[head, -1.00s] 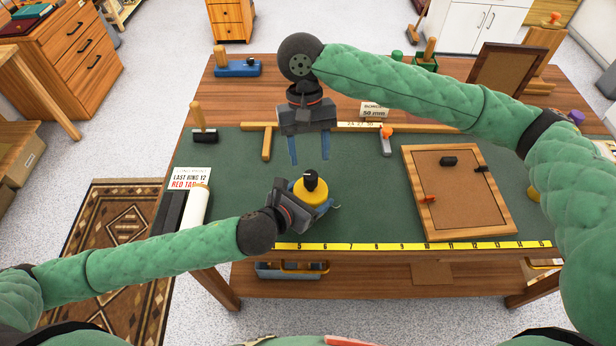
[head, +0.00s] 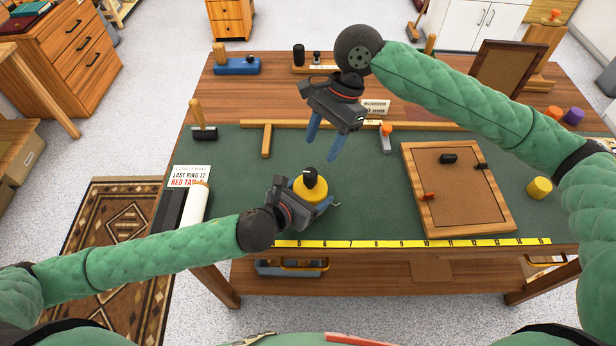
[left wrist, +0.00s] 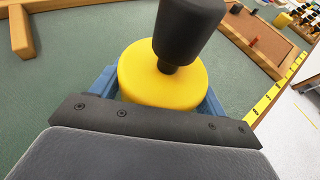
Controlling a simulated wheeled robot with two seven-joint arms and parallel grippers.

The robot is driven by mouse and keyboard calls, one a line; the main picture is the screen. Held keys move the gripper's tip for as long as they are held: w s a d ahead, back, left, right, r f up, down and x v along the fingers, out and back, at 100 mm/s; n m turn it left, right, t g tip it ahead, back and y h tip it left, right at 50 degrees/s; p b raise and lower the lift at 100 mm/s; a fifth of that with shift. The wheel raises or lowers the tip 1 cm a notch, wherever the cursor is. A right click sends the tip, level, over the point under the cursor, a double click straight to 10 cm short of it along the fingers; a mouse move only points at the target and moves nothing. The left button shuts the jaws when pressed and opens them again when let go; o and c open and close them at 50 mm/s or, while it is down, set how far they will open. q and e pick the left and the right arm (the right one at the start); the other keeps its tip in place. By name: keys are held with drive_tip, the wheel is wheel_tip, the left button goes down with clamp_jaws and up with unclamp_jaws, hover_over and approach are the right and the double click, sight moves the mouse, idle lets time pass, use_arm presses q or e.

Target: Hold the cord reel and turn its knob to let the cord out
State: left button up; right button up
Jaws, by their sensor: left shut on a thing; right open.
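The cord reel (head: 310,190) is a yellow drum with a black knob (head: 310,171) standing up from its top. It sits on the green mat near the front edge of the table. My left gripper (head: 316,205) is shut around the yellow drum, with its blue fingers on either side. In the left wrist view the yellow reel (left wrist: 135,82) is between the fingers and the black knob (left wrist: 188,30) rises above it. My right gripper (head: 324,142) is open and empty, above and behind the reel, its fingers pointing down and apart from the knob.
A framed board (head: 465,200) lies to the right on the mat. A yellow ruler strip (head: 400,244) runs along the front edge. A wooden square (head: 266,140) and an orange-handled tool (head: 386,140) lie behind the reel. A yellow cylinder (head: 539,188) stands at right.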

sight(311, 172)
drive_tip(key=x, duration=1.1)
drive_tip(key=shift+r, duration=0.1)
drive_tip(key=c, duration=1)
